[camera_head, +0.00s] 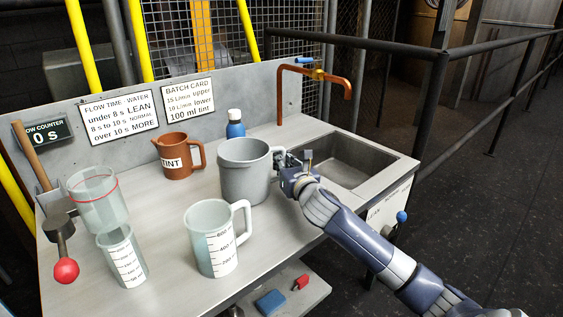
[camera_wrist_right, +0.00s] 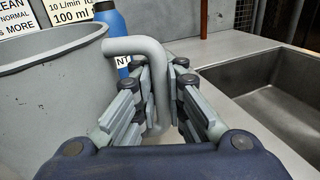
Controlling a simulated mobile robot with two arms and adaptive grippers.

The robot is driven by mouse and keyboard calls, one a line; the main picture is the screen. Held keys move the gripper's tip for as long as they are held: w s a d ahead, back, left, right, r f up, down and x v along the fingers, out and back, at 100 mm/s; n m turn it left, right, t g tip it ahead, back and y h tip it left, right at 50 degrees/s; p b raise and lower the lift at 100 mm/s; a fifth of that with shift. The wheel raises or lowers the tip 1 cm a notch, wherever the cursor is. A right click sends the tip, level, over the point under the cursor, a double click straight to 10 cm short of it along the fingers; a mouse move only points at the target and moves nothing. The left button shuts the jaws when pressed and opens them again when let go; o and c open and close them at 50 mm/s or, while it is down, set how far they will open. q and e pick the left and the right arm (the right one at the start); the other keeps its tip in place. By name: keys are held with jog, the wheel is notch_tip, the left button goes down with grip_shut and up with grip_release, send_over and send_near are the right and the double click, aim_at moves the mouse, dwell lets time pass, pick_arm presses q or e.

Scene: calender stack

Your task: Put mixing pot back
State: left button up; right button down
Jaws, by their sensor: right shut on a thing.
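The grey mixing pot (camera_head: 243,174) stands upright on the metal counter, just left of the sink. Its side and curved handle also fill the left and middle of the right wrist view, where the pot (camera_wrist_right: 50,95) is close. My right gripper (camera_head: 284,160) reaches in from the right and is shut on the pot's handle (camera_wrist_right: 150,50), with its fingers (camera_wrist_right: 158,95) on either side of the handle's upright part. Whether the pot's base touches the counter cannot be told for sure. My left gripper is not in view.
The sink (camera_head: 350,160) with a copper tap (camera_head: 325,78) is at the right. A blue bottle (camera_head: 235,126) and a brown TINT jug (camera_head: 176,158) stand behind the pot. A measuring jug (camera_head: 208,240), a graduated cylinder (camera_head: 122,258) and a clear cup (camera_head: 97,200) stand front and left.

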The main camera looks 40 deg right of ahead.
jog(key=c, duration=2)
grip_release()
jog(key=shift+f, duration=0.1)
jog(key=shift+c, duration=0.2)
jog(key=o, duration=0.4)
